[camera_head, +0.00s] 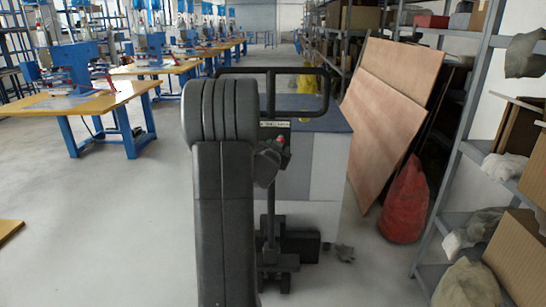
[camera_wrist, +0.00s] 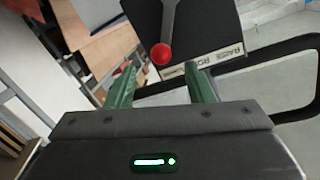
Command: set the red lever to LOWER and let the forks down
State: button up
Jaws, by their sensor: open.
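The red lever shows in the wrist view as a round red knob (camera_wrist: 161,54) on a grey shaft over a dark head plate. A white label strip (camera_wrist: 220,54) beside it reads RAISE at its right end; the rest is partly hidden. The knob is near the strip's left end. My gripper (camera_wrist: 162,86) is open, with green fingers spread below the knob, which sits between their lines and looks untouched. In the head view, the truck's black loop handle (camera_head: 300,72) stands behind my arm, with a small red spot by my wrist. The forks are hidden.
A grey block-like body (camera_head: 325,170) stands behind the handle. A red sack (camera_head: 404,200) and leaning wooden boards (camera_head: 385,125) are to the right, beside shelving (camera_head: 455,150). Work tables (camera_head: 90,100) line the left. The floor at left front is open.

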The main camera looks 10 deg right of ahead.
jog(key=f+v, duration=0.1)
jog(key=v, duration=0.7)
jog(key=shift+r, duration=0.45)
jog(key=shift+s, duration=0.1)
jog(key=p+x, duration=0.1)
jog(key=x, duration=1.2)
jog(key=shift+w, duration=0.4)
